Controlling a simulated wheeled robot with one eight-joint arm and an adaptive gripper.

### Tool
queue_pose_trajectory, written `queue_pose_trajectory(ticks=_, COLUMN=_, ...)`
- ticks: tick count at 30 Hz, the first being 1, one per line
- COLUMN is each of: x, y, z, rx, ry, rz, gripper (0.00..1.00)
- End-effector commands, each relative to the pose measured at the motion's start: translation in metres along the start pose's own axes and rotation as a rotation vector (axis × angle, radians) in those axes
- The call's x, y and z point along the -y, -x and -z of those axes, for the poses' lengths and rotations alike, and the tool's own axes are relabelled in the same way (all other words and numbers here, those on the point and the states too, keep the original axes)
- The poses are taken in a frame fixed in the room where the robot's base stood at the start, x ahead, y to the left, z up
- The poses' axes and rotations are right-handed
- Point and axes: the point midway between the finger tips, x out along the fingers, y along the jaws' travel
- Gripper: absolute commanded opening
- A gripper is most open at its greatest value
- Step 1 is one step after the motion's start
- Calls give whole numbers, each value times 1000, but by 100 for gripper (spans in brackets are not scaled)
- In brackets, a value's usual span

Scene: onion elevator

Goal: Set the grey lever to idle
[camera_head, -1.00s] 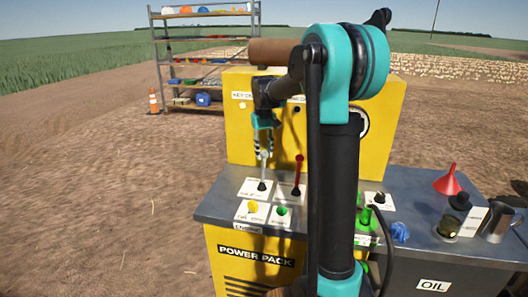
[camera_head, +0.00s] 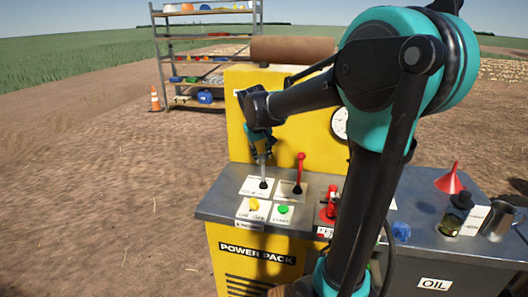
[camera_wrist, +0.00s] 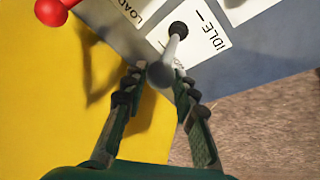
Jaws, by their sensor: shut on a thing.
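The grey lever (camera_head: 263,172) stands on a white label plate on the grey bench top, at the left of the panel. In the wrist view the lever (camera_wrist: 172,46) rises from a dark round base toward the camera. The word IDLE (camera_wrist: 214,38) shows on the plate beside that base; other marking by the fingers is partly hidden. My gripper (camera_head: 262,152) is at the lever's top end, shut on it. In the wrist view the dark green fingers (camera_wrist: 160,76) sit on both sides of the lever's rounded tip.
A red lever (camera_head: 300,172) stands close to the right, its red knob (camera_wrist: 50,12) at the wrist view's upper left. Yellow (camera_head: 253,205) and green (camera_head: 283,209) buttons lie in front. The yellow machine housing (camera_head: 240,135) rises behind. A red funnel (camera_head: 450,180) stands farther right.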

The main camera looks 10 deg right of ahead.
Motion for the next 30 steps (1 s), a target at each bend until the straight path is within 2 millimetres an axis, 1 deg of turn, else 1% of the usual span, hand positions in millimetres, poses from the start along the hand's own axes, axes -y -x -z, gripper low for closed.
queue_pose_trajectory(ticks=1, x=5, y=2, z=-6, rx=-28, ry=4, rz=-17, gripper=0)
queue_pose_trajectory(ticks=6, x=12, y=5, z=-16, rx=-106, ry=2, rz=-73, gripper=0)
queue_pose_trajectory(ticks=12, x=18, y=6, z=-25, rx=-98, ry=-1, rz=-70, gripper=0)
queue_pose_trajectory(ticks=29, x=22, y=6, z=-32, rx=-92, ry=-2, rz=-65, gripper=0)
queue_pose_trajectory(ticks=30, x=22, y=6, z=-32, rx=-91, ry=-2, rz=-65, gripper=30)
